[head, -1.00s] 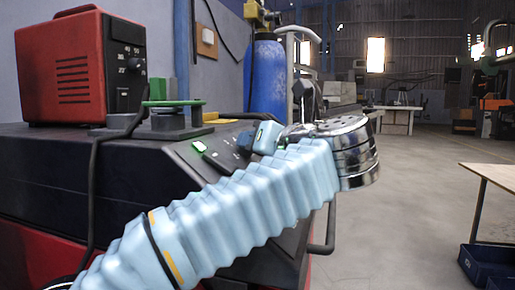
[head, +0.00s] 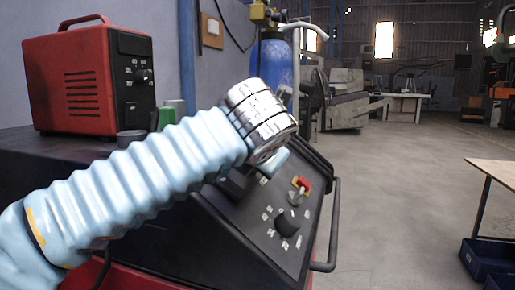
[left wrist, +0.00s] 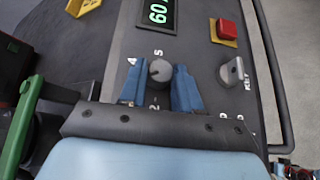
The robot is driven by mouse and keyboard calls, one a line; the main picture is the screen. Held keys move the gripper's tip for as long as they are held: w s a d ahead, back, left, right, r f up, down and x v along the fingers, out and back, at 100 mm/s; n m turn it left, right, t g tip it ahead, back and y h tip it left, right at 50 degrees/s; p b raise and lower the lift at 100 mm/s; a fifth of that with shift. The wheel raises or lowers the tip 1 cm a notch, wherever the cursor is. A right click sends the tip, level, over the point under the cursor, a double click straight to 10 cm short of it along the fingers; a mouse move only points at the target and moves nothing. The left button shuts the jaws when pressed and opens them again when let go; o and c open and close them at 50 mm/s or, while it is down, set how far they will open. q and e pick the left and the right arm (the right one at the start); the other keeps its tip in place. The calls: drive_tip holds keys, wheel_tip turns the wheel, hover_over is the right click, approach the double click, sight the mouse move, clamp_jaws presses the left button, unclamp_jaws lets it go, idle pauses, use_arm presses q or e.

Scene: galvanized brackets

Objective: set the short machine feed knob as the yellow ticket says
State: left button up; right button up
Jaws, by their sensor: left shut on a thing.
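The low dark machine (head: 215,235) has a sloped control panel at its right end. My left gripper (left wrist: 160,90) reaches over this panel, its blue fingers on both sides of a round grey knob (left wrist: 159,70), shut on it. Numbers including 4, 5 and 2 are printed around the knob. In the head view my left gripper (head: 276,163) hides this knob. A yellow piece (left wrist: 82,5), possibly the ticket, is cut off at the top of the left wrist view, and no writing on it can be read. My right gripper is in neither view.
A green display (left wrist: 158,12) reads 60 beside the knob. A red button (left wrist: 227,29) on yellow and a key switch (left wrist: 232,72) are close by. Another black knob (head: 287,224) is lower on the panel. A handrail (head: 331,228) edges it. A red box (head: 90,80) stands on top.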

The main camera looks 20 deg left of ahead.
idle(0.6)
use_arm(q)
drive_tip(key=o, duration=1.1)
drive_tip(key=shift+c, duration=0.2)
drive_tip(key=p+v, duration=0.1)
drive_tip(key=v, duration=1.2)
drive_tip(key=shift+s+r, duration=0.25)
drive_tip(key=shift+r, duration=0.15)
